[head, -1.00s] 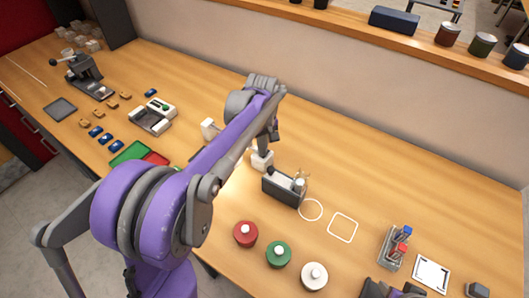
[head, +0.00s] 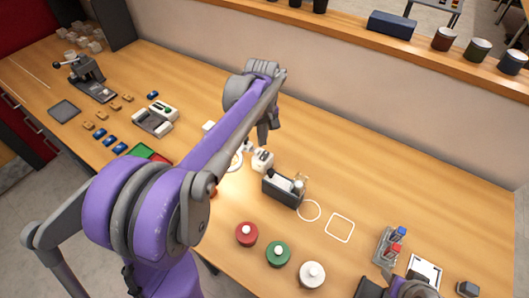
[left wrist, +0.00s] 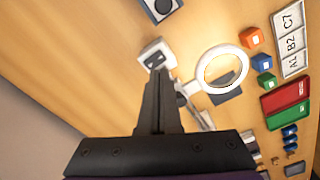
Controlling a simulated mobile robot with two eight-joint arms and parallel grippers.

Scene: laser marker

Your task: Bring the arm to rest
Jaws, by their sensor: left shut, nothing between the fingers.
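My left arm reaches in from the left across the head view. Its gripper (head: 263,137) hangs over the middle of the bench, close to a small white block-shaped device (head: 262,159). In the left wrist view the dark fingers (left wrist: 158,78) are together with nothing between them. Their tips point toward the white device (left wrist: 157,52), which has a dark top opening. I cannot tell the exact height of the tips above it. Part of my right arm (head: 410,289) shows at the bottom right edge, with its fingers not clearly visible.
A white ring (left wrist: 222,67) stands beside the white device. The back right of the bench (head: 430,190) is clear.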

